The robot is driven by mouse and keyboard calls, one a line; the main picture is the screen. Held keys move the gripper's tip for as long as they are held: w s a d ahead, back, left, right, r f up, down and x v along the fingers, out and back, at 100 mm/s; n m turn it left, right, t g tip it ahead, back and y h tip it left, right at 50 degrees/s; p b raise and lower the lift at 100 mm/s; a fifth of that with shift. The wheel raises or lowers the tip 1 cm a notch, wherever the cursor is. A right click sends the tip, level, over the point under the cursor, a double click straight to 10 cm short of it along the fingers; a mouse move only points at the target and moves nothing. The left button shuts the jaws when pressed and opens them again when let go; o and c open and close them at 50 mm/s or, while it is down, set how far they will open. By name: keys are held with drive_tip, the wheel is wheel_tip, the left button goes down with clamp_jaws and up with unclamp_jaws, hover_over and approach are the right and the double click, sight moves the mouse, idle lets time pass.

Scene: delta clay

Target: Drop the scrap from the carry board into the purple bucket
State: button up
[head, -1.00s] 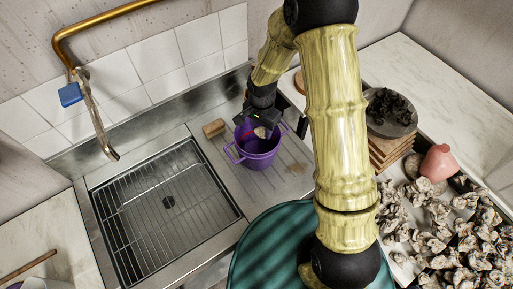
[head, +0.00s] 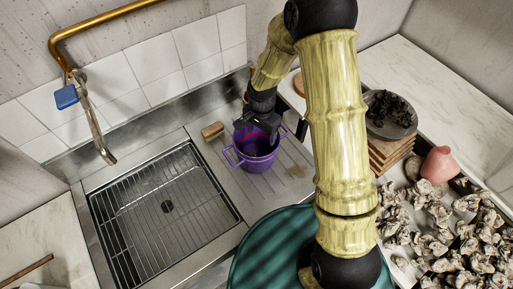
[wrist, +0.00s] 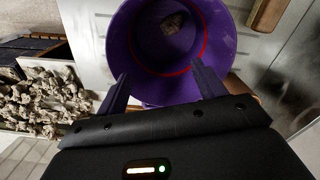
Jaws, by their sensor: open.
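The purple bucket (head: 256,164) stands upright on the ribbed drainboard to the right of the sink. My gripper (head: 258,127) is over its far rim, pointing down. In the wrist view the two fingers of my gripper (wrist: 161,72) are spread apart with nothing between them, over the near edge of the bucket (wrist: 222,38). A small pale brownish scrap (wrist: 173,22) lies inside on the bucket's floor, apart from the fingers. The scrap is hidden in the head view. I cannot tell which thing is the carry board.
A sink (head: 165,205) with a wire rack lies to the left. A wooden block (head: 212,131) is beside the bucket. Stacked wooden boards (head: 388,158) bear a dark plate, with a pink vessel (head: 438,165) and many shells (head: 430,235) nearby. My arm crosses the middle.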

wheel_tip(320, 180, up, 17)
drive_tip(key=b, duration=0.3)
idle(1.0)
drive_tip(key=s+d+f+n+t, duration=0.2)
drive_tip(key=s+d+n, duration=0.5)
drive_tip(key=s+d, duration=0.5)
drive_tip(key=shift+s+d+f+t, duration=0.3)
drive_tip(key=shift+d+f, duration=0.5)
idle(0.3)
